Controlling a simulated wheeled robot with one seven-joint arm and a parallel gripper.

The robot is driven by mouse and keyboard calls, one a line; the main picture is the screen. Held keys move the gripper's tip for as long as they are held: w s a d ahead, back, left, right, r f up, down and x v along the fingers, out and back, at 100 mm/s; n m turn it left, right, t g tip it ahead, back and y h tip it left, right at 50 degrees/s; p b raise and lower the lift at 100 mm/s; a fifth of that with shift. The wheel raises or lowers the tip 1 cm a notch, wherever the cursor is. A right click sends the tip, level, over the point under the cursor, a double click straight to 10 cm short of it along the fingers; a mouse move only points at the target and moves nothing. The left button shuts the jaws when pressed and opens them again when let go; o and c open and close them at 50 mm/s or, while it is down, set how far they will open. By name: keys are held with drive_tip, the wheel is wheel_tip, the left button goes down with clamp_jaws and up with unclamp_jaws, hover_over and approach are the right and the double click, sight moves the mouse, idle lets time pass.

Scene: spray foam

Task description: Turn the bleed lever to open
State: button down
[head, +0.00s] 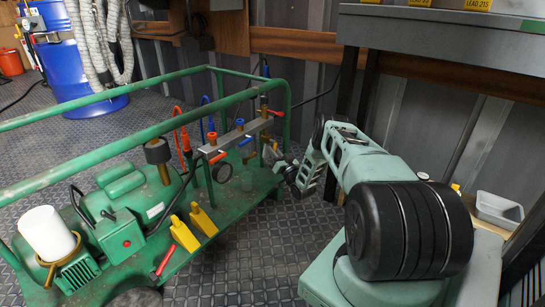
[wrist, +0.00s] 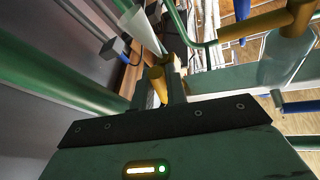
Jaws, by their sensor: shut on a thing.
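In the wrist view my gripper (wrist: 160,84) is shut on a narrow yellow lever (wrist: 158,88), which stands between the two fingers. I take it to be the bleed lever; no label on it is readable. In the head view my gripper (head: 281,164) is at the right end of the green cart, beside the lower part of the grey manifold bar (head: 236,135). The fingertips and the held lever are small and partly hidden there, so the lever's angle is hard to tell.
The green cart frame (head: 150,133) rises close around the gripper. A blue handle (wrist: 300,106) shows at right in the wrist view. A grey bench (head: 440,28) stands behind my arm.

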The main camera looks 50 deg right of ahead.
drive_tip(key=shift+d+f+n+t+y+b, duration=0.1)
drive_tip(key=shift+d+n+t+y+b, duration=0.2)
drive_tip(key=shift+n, duration=0.55)
drive_tip(key=shift+d+n+t+y+b, duration=0.1)
drive_tip(key=shift+n+y+b, duration=0.3)
drive_tip(key=shift+n, duration=0.4)
drive_tip(key=shift+d+f+n+t+y+b, duration=0.1)
drive_tip(key=shift+d+n+t+y+b, duration=0.2)
drive_tip(key=shift+n, duration=0.55)
drive_tip(key=shift+r, duration=0.1)
drive_tip(key=c, duration=1.4)
unclamp_jaws()
